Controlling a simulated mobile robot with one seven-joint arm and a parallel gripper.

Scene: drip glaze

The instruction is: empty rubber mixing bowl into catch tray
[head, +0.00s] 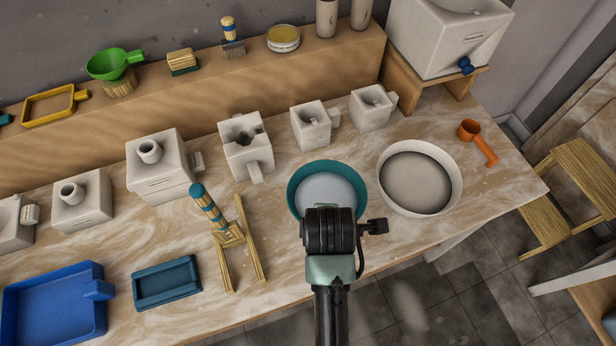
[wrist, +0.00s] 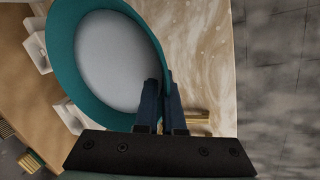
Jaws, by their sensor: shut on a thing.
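The rubber mixing bowl (head: 296,184) is teal and round, with a smooth pale grey mix inside. It stands level, right of the middle of the bench; whether it touches the bench I cannot tell. My gripper (wrist: 162,88) is shut on its near wall, one finger inside and one outside, as the wrist view of the bowl (wrist: 62,70) shows. In the head view my wrist hides the bowl's near side. A wide blue tray (head: 52,305) with a side handle and a smaller dark teal tray (head: 166,282) lie at front left. Which is the catch tray I cannot tell.
A white basin (head: 455,190) of grey material stands right of the bowl. A wooden stand (head: 232,238) with a blue-striped handle lies between bowl and trays. Several white molds (head: 160,170) line the back. An orange scoop (head: 478,142) lies at right.

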